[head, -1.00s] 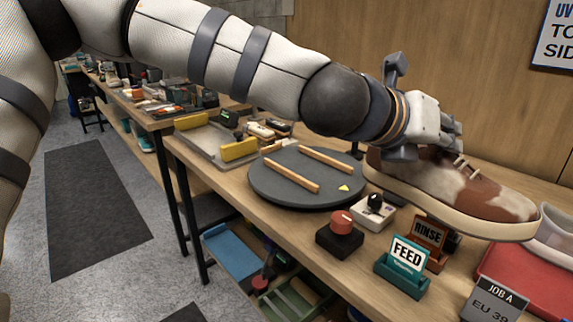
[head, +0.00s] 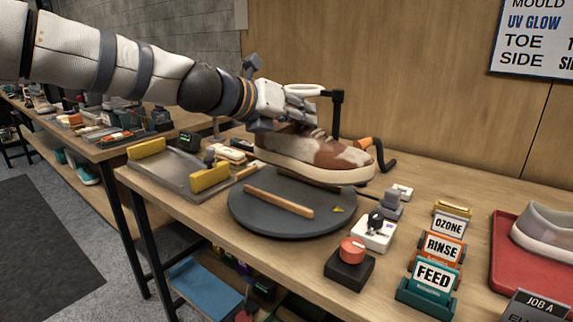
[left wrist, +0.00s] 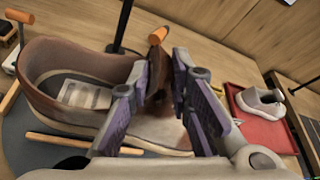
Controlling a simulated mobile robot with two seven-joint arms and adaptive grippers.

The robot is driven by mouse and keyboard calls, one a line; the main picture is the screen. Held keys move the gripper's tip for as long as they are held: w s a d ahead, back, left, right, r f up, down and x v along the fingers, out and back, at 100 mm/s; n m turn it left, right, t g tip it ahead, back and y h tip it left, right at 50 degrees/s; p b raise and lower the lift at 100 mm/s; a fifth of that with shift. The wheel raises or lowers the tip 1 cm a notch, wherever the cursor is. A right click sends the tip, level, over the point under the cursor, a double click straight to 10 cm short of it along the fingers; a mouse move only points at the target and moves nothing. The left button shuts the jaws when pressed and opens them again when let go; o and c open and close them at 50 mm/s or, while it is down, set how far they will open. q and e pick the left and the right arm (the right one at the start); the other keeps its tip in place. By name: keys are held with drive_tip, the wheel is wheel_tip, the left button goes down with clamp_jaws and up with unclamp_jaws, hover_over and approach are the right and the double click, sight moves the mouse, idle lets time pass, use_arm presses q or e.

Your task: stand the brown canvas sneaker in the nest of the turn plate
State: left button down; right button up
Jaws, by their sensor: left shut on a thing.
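The brown canvas sneaker (head: 325,155), with cream patches and a pale sole, is over the back part of the grey turn plate (head: 255,215), toe to the right. My left gripper (head: 292,120) is shut on its upper near the laces. In the left wrist view the sneaker (left wrist: 60,62) shows its open collar and insole, with the gripper fingers (left wrist: 163,72) on its upper. A front wooden rail (head: 278,200) lies bare on the plate; the back one is mostly hidden by the sneaker. I cannot tell whether the sole touches the plate. My right gripper is out of view.
A black post (head: 337,112) and an orange-handled crank (head: 372,150) stand behind the plate. A red knob box (head: 350,262), a white switch box (head: 374,232) and sign blocks (head: 433,278) stand right of it. A grey tray with yellow blocks (head: 210,177) is left.

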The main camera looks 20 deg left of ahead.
sight(285, 151)
use_arm(q)
drive_tip(key=w+a+f, duration=0.1)
drive_tip(key=f, duration=0.1)
drive_tip(key=w+a+f+b, duration=0.1)
drive_tip(key=w+f, duration=0.1)
drive_tip(key=w+a+f, duration=0.1)
drive_tip(key=f, duration=0.1)
drive_tip(key=shift+w+a+f+b, duration=0.15)
drive_tip(key=shift+w+a+b, duration=0.2)
drive_tip(key=shift+a, duration=0.05)
drive_tip(key=f, duration=0.2)
drive_tip(key=f+b, duration=0.1)
drive_tip(key=shift+w+a+f, duration=0.25)
drive_tip(key=shift+a+f, duration=0.05)
drive_tip(key=shift+f, duration=0.05)
drive_tip(key=shift+r, duration=0.2)
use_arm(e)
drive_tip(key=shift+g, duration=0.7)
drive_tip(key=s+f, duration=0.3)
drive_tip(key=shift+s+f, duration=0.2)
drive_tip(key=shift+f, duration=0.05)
use_arm(q)
drive_tip(key=shift+f, duration=0.15)
drive_tip(key=c, duration=1.5)
unclamp_jaws()
drive_tip(key=shift+o, duration=0.2)
